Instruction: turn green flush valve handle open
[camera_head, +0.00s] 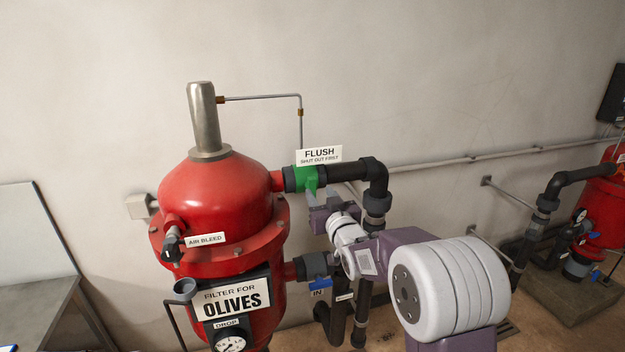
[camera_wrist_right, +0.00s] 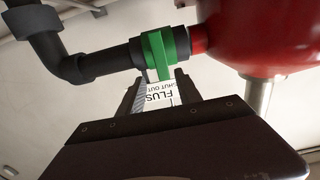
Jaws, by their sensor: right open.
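The green flush valve (camera_head: 306,179) sits in the dark pipe at the right of the red filter tank (camera_head: 215,195), under the FLUSH sign (camera_head: 319,155). In the right wrist view its green handle (camera_wrist_right: 158,52) hangs across the pipe, its end at the gap between my fingertips. My right gripper (camera_head: 312,192) is open, just below and right of the valve. Its two dark fingers (camera_wrist_right: 160,82) show apart in the wrist view, near the handle's end. I cannot tell whether they touch it. My left gripper is not in view.
The dark elbow pipe (camera_head: 376,178) runs down close beside my right gripper. A blue-handled IN valve (camera_head: 318,284) is below. The AIR BLEED valve (camera_head: 173,246) is on the tank's left. A second red tank (camera_head: 603,212) stands far right.

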